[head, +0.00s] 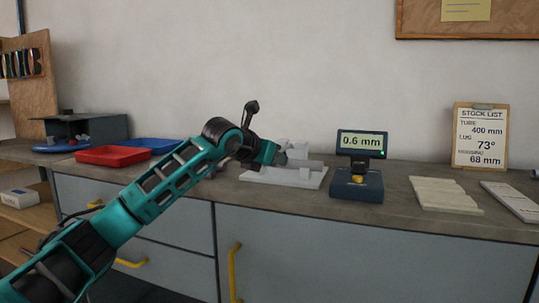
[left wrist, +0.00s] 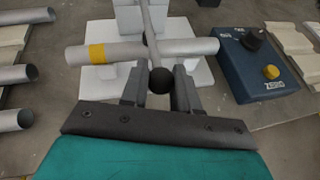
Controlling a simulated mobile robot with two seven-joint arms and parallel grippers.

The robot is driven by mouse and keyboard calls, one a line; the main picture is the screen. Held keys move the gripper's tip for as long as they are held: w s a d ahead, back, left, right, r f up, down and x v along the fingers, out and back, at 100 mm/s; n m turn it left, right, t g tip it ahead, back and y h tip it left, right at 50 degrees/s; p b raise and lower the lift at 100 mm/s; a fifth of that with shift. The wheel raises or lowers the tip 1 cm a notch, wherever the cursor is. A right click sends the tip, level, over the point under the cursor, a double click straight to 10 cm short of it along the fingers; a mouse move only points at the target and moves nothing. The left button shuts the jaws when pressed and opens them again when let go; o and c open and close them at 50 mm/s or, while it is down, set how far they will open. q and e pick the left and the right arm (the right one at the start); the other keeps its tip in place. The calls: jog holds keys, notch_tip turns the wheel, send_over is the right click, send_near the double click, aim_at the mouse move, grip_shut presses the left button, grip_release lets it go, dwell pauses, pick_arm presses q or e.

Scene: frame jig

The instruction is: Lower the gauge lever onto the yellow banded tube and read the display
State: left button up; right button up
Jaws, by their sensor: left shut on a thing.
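The yellow banded tube (left wrist: 115,52) lies crosswise on the white jig (left wrist: 92,85) in the left wrist view, its yellow band left of the middle. The gauge lever (left wrist: 152,22) is a grey rod with a black ball knob (left wrist: 160,81), and crosses over the tube. Whether it touches the tube I cannot tell. My left gripper (left wrist: 158,92) is shut on the knob, with one finger on each side. In the head view my left gripper (head: 280,154) is at the jig (head: 285,178). The display (head: 362,142) reads 0.6 mm. My right gripper is not in view.
The blue gauge box (left wrist: 252,70) with a yellow zero button (left wrist: 271,72) stands right of the jig. Loose tubes (left wrist: 22,75) lie left. Red (head: 112,155) and blue (head: 152,146) trays, pale strips (head: 445,195) and a stock list (head: 480,138) are on the bench.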

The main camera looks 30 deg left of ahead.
pick_arm(q)
jog(key=shift+o, duration=0.4)
jog(key=shift+w+d+f, duration=0.1)
jog(key=shift+f, duration=1)
jog(key=shift+c, duration=1.2)
grip_shut()
jog(key=shift+o, duration=0.8)
grip_release()
jog(key=shift+w+r, duration=0.1)
jog(key=shift+r, duration=0.1)
jog(key=o, duration=0.7)
jog(key=shift+r, duration=0.1)
jog(key=v, duration=1.3)
